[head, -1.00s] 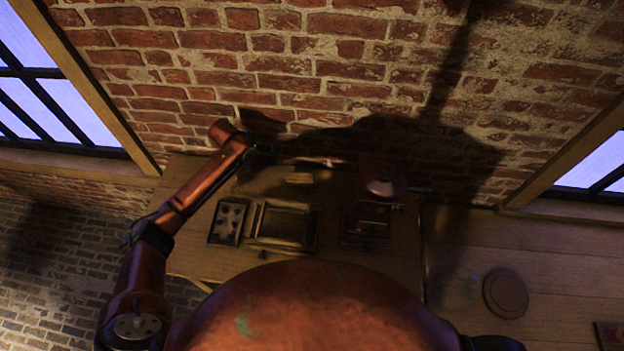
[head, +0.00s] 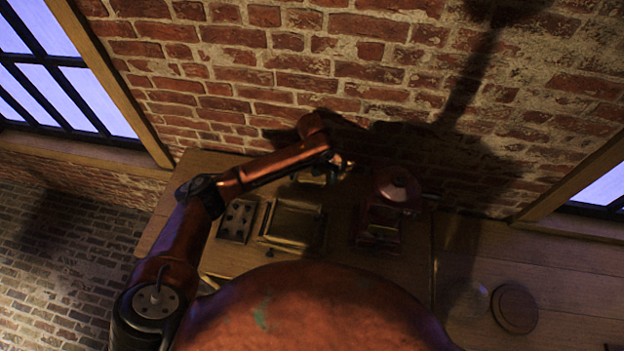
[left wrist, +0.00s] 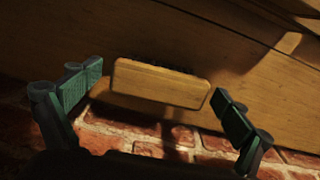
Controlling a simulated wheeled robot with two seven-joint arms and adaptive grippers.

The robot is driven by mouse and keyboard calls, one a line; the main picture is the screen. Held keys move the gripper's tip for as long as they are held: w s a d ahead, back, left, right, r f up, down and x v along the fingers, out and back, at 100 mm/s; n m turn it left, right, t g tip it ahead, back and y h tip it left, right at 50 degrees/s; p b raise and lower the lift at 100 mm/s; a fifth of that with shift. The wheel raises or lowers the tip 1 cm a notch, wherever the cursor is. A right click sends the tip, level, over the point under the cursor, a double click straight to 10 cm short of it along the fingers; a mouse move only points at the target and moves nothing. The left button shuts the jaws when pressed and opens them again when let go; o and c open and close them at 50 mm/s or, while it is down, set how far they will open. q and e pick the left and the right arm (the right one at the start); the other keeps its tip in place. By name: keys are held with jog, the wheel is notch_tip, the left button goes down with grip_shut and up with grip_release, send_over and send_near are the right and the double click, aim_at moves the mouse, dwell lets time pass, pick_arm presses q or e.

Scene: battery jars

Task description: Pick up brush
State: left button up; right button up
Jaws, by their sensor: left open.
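The brush (left wrist: 160,84) is a wooden block with dark bristles along its far side. In the left wrist view it lies between the two green fingers of my left gripper (left wrist: 157,97), with a gap at the left finger and the right fingertip close to its right end. The gripper is open and not closed on it. In the head view my left gripper (head: 340,166) is over the back of the table near the wall, and the brush (head: 311,177) shows dimly beside it. My right gripper is not in view.
The wooden table (head: 160,225) stands against a brick wall (head: 400,60). A small tray with round holes (head: 237,221), an open box (head: 292,226) and a dark red apparatus (head: 380,225) stand on it. A round disc (head: 514,307) lies on the surface at right.

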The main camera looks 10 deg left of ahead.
pick_arm(q)
jog(key=shift+f, duration=0.5)
jog(key=c, duration=1.3)
